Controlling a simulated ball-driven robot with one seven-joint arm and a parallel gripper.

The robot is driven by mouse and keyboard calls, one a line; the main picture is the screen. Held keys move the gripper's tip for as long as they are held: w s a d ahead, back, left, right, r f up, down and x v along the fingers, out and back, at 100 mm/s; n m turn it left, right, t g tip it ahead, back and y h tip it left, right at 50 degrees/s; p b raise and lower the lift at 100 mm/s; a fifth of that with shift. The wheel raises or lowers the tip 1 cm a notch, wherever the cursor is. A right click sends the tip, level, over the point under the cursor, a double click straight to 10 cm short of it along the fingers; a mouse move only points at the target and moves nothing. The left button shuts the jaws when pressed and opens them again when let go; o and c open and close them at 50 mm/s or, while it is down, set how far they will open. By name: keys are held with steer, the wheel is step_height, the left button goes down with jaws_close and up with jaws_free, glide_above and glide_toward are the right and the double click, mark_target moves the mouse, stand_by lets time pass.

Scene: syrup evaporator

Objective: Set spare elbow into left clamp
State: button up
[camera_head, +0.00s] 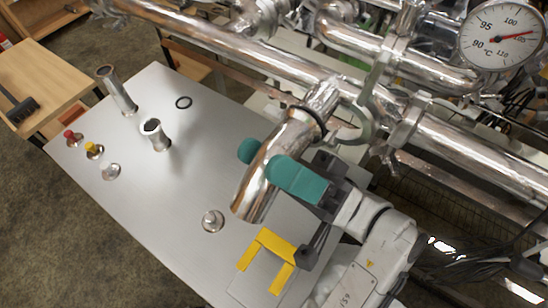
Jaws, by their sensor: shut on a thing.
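My gripper (273,164) has teal finger pads and is shut on a shiny steel elbow (262,190). One pad is on each side of it. The elbow is held tilted above the steel table, its wide lower end pointing down and left. Its upper end reaches the pipework, where a black ring (320,118) shows around it. A curved steel clamp (362,126) hangs on the pipe just right of that end and looks open. Whether the elbow touches the clamp, and whether this is the left clamp, I cannot tell.
A long pipe (230,45) and a dial gauge (501,36) lie behind.

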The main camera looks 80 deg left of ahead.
steer(key=shift+f+b, duration=0.2)
steer(key=shift+b, duration=0.2)
stand_by(0.3)
steer(key=shift+w+a+b, duration=0.1)
steer(key=shift+w+b, duration=0.05)
steer(key=shift+b, duration=0.35)
stand_by(1.1)
steer(key=o, duration=1.4)
steer(key=shift+f, duration=0.1)
steer(key=b+v, duration=0.4)
steer(key=v, duration=0.6)
steer(key=shift+w+f, duration=0.2)
steer(key=shift+f, duration=0.05)
